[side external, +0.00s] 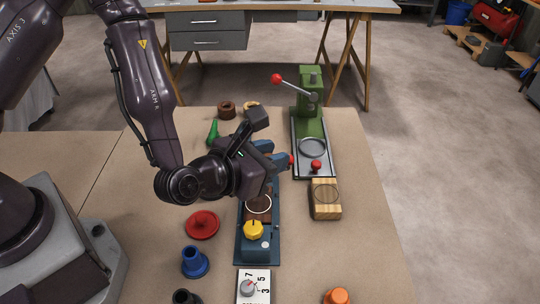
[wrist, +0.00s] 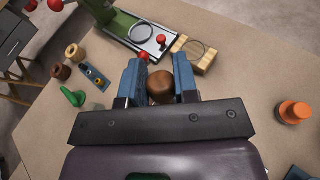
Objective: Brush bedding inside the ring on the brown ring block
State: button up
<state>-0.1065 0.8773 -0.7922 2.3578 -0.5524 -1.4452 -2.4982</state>
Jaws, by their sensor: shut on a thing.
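My gripper (side external: 280,158) is shut on a round brown wooden knob (wrist: 160,88), which shows between its blue fingers in the wrist view. I cannot see what is below the knob, and it is hidden in the side view. The brown ring block (side external: 250,214) sits in a blue fixture (side external: 243,252) in the side view, with a pale ring (side external: 259,203) on top. My gripper is above and beyond this block in that view and covers part of the fixture. I cannot make out bedding inside the ring. The wrist view does not clearly show this block.
A striped wooden block (side external: 325,198) with a thin dark ring lies right of the fixture. A green lever press (side external: 311,125) stands behind it. A yellow knob (side external: 254,229) sits on the fixture. A red disc (side external: 202,224), blue piece (side external: 194,262) and orange piece (side external: 336,296) stand around.

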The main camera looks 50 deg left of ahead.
jog(key=shift+f, duration=3)
jog(key=shift+a+f, duration=0.1)
jog(key=shift+f, duration=0.7)
jog(key=shift+w+a, duration=0.6)
jog(key=shift+w, duration=0.1)
jog(key=shift+w+a, duration=1.55)
jog(key=shift+a, duration=0.05)
jog(key=shift+s+d, duration=2.25)
jog(key=shift+d, duration=0.05)
jog(key=shift+s+a, duration=0.2)
jog(key=shift+s, duration=0.05)
jog(key=shift+w+a, duration=0.15)
jog(key=shift+a, duration=0.2)
jog(key=shift+w+a, duration=2)
jog(key=shift+s+d, duration=2)
jog(key=shift+d, duration=0.05)
jog(key=shift+s+d+r, duration=0.15)
jog(key=shift+s+r, duration=0.05)
jog(key=shift+r, duration=3.75)
